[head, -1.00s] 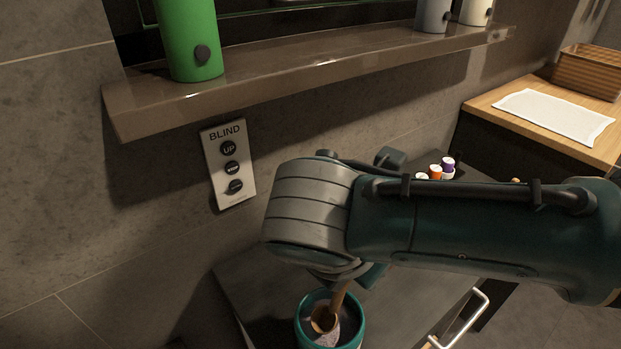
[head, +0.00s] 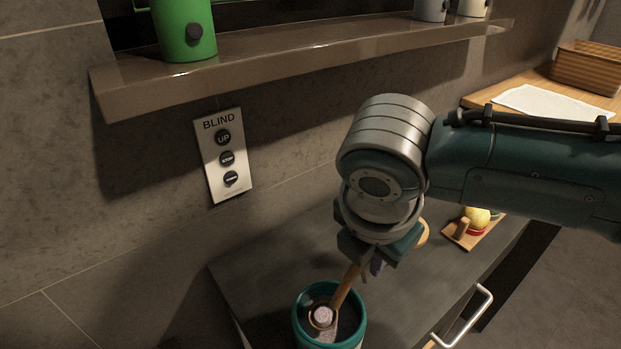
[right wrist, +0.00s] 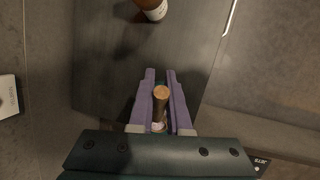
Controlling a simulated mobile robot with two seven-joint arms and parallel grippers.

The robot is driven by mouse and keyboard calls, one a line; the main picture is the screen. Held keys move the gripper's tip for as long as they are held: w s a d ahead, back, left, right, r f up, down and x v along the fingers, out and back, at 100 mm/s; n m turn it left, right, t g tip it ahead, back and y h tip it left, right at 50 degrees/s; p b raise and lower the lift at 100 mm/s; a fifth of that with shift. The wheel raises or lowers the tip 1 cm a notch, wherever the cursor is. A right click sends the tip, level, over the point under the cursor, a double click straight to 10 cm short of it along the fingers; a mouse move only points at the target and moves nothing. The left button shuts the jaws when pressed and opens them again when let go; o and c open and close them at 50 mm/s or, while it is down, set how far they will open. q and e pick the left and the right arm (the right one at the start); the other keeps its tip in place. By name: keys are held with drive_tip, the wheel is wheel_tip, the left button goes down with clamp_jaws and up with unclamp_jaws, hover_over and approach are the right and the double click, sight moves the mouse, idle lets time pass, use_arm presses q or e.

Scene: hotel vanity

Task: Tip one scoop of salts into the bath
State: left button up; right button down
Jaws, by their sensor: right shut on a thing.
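My right gripper (head: 374,266) is shut on the handle of a wooden scoop (head: 347,287). Its purple fingers (right wrist: 160,107) close on the handle, whose end (right wrist: 161,92) faces the wrist camera. The scoop leans down to the left, with its bowl in the mouth of a round teal tub (head: 361,328). A pale, grainy load of salts (head: 323,315) shows in the bowl. More pale pink material shows below it in the tub. Whether the bowl touches the tub is unclear. I cannot identify a bath. My left gripper is out of view.
The tub stands on a dark counter (head: 270,267) against the wall. A wooden tray (head: 470,236) with a yellow item (head: 478,216) is behind my arm. A brown bottle (right wrist: 150,8) shows in the right wrist view. A shelf (head: 290,58) juts out above.

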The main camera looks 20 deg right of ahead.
drive_tip(key=shift+y, duration=0.4)
drive_tip(key=shift+w+d+r+p, duration=0.1)
drive_tip(key=shift+d+r+p, duration=0.05)
drive_tip(key=shift+r+p, duration=0.85)
drive_tip(key=shift+d+r+p, duration=0.1)
drive_tip(key=shift+r+p, duration=0.8)
drive_tip(key=shift+r, duration=0.1)
drive_tip(key=shift+w+d+r+g+y+p, duration=0.1)
drive_tip(key=shift+d+r+g+y+p, duration=0.15)
drive_tip(key=shift+y, duration=0.3)
drive_tip(key=shift+w+d+r+g+y+p, duration=0.15)
drive_tip(key=shift+r+g+y, duration=0.15)
drive_tip(key=shift+y, duration=0.25)
drive_tip(key=shift+s+a, duration=0.1)
